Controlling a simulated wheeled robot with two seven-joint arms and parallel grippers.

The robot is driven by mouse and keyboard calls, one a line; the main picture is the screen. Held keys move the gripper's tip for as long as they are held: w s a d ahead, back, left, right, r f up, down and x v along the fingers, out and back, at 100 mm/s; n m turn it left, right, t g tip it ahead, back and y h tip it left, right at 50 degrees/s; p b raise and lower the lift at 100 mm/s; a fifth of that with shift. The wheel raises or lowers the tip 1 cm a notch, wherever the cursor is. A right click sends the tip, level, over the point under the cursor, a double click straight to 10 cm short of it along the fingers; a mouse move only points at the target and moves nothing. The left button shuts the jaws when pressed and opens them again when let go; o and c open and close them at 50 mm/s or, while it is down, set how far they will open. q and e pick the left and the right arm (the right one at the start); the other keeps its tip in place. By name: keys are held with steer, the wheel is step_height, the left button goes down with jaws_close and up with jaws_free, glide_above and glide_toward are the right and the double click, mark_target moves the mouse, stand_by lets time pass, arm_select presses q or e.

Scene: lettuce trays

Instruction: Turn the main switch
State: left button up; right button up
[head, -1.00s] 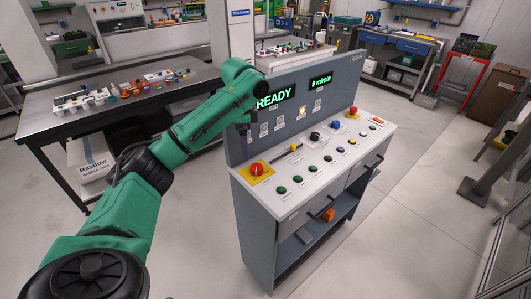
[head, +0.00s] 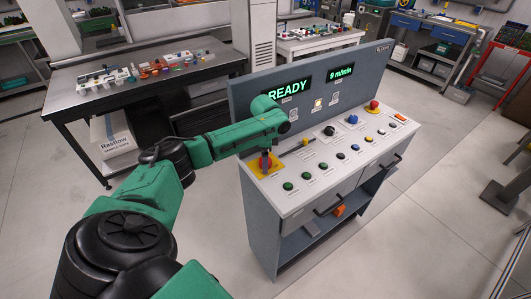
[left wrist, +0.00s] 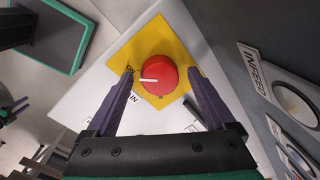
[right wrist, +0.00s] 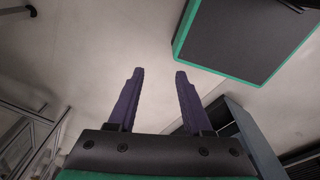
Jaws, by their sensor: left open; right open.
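The main switch (left wrist: 158,75) is a round red knob with a white pointer line on a yellow square plate (left wrist: 135,50). In the left wrist view, the fingers of my left gripper (left wrist: 160,82) stand open on either side of the knob, apart from it. In the head view, the plate (head: 256,171) is at the near left corner of the console top, and my left gripper (head: 266,160) is over it, partly hiding the knob. My right gripper (right wrist: 155,75) is open and empty above bare floor in the right wrist view.
The console (head: 248,205) has an upright panel reading READY (head: 287,91) and 9 m/min. Several coloured buttons (head: 288,186), a black knob (head: 329,130) and a red mushroom button (head: 374,105) sit on its top. A metal workbench (head: 90,103) stands behind at left.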

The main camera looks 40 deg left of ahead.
arm_select(q)
steer(key=shift+s, duration=0.1)
steer(key=shift+c, duration=1.2)
steer(key=c, duration=1.1)
steer(key=shift+r+n+p, duration=0.15)
steer(key=shift+n+p, duration=0.45)
steer(key=shift+p, duration=0.15)
steer(key=shift+d+n+p, duration=0.1)
steer(key=shift+n+p, duration=1)
steer(key=shift+p, duration=0.05)
steer(key=shift+n+p, duration=0.75)
steer(key=shift+n, duration=0.15)
steer(key=n+p, duration=0.1)
steer(key=n, duration=0.1)
steer(key=shift+n, duration=0.4)
steer(key=n+p, duration=0.1)
steer(key=n, duration=0.3)
steer(key=shift+w+n+g+p, duration=0.2)
steer(key=shift+n+g+p, duration=0.1)
steer(key=shift+g+p, duration=0.1)
steer(key=n, duration=0.3)
steer(key=shift+n, duration=1.2)
arm_select(e)
step_height(320, 180, up, 8)
steer(key=s, duration=0.1)
steer(key=shift+r, duration=0.15)
steer(key=shift+a, duration=0.1)
